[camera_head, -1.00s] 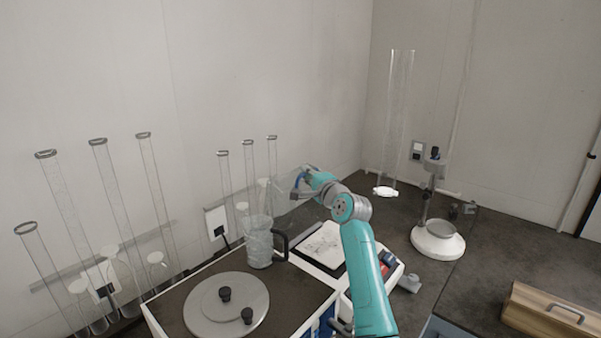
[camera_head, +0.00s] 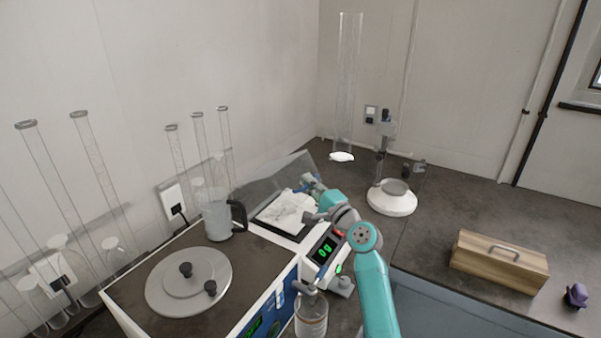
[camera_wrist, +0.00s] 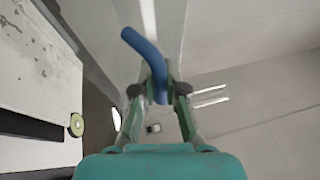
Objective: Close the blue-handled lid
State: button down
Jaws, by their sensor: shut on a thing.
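The clear lid (camera_head: 268,178) is tilted above the balance (camera_head: 287,212), with its raised edge apart from the white pan area. Its blue handle (camera_head: 306,181) is at the raised side. In the wrist view the blue curved handle (camera_wrist: 146,52) runs between my two fingers. My gripper (camera_head: 313,187) is shut on the handle, beside the lid and above the balance; it also shows in the wrist view (camera_wrist: 160,80). Part of the lid is hard to see because it is transparent.
A jug (camera_head: 217,218) stands left of the balance, near a machine with a round grey cover (camera_head: 188,282). Tall glass tubes line the wall. A white-based stand (camera_head: 391,200), a wooden box (camera_head: 498,265) and a jar (camera_head: 311,318) are to the right and front.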

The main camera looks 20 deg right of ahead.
jog(key=shift+s+d+f+m+t, duration=0.25)
jog(key=shift+s+d+f+t, duration=0.3)
jog(key=shift+f, duration=0.85)
jog(key=shift+s+d+f+m+t, duration=0.35)
jog(key=shift+s+f, duration=0.35)
jog(key=shift+f, duration=0.75)
jog(key=shift+s+d+f+m+t, duration=0.2)
jog(key=shift+s+d+f+t, duration=0.25)
jog(key=shift+f, duration=0.95)
jog(key=shift+s, duration=0.2)
jog(key=c, duration=1.5)
grip_release()
jog(key=v, duration=1.2)
